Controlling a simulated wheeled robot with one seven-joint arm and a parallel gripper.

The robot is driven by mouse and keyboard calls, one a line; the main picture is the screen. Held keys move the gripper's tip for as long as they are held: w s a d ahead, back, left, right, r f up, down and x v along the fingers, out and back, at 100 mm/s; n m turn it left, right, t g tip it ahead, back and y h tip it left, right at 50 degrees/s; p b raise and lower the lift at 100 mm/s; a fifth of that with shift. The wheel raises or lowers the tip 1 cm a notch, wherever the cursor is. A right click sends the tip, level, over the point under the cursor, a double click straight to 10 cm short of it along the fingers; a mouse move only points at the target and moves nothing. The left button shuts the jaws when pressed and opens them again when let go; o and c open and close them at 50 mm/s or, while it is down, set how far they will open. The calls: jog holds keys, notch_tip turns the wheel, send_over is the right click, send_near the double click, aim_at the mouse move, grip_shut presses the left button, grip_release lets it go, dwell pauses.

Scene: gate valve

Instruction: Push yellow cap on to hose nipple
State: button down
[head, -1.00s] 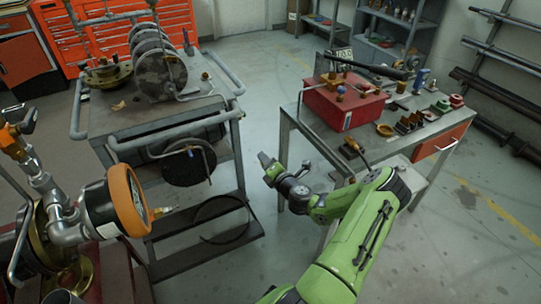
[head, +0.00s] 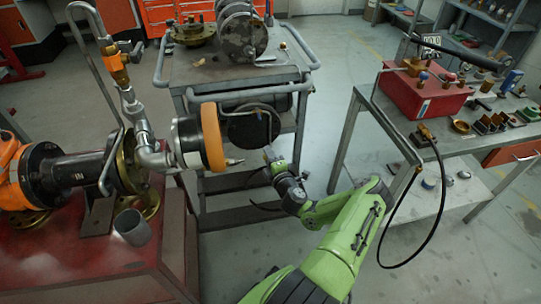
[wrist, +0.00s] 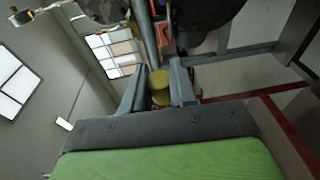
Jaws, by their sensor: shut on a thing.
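My gripper (head: 270,155) is at the end of my green arm in the head view, close to the right of the brass hose nipple (head: 234,162). The nipple sticks out to the right from the round fitting with an orange rim (head: 212,138). In the wrist view, my gripper (wrist: 157,78) is shut on a yellow cap (wrist: 159,83), held between its two grey fingers. In the head view the cap is too small to make out. A gap shows between gripper and nipple in the head view. I cannot pick out the nipple for certain in the wrist view.
A grey cart (head: 235,75) with round discs stands behind my gripper. A workbench (head: 365,108) with a red box (head: 425,92) and small parts is at the right. A red stand (head: 85,245) bears the valve pipework at the left. A grey cup (head: 131,227) stands on it.

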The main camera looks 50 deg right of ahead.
jog(key=shift+w+a, duration=0.75)
jog(key=shift+a, duration=0.35)
jog(key=shift+w+a, duration=0.75)
jog(key=shift+a, duration=0.3)
jog(key=shift+w+a+p, duration=0.4)
jog(key=shift+w+a, duration=0.1)
jog(key=shift+a, duration=0.2)
jog(key=shift+w+a+p, duration=0.35)
jog(key=shift+w+a, duration=0.1)
jog(key=shift+a, duration=0.25)
jog(key=c, duration=0.8)
grip_release()
jog(key=shift+a, duration=0.1)
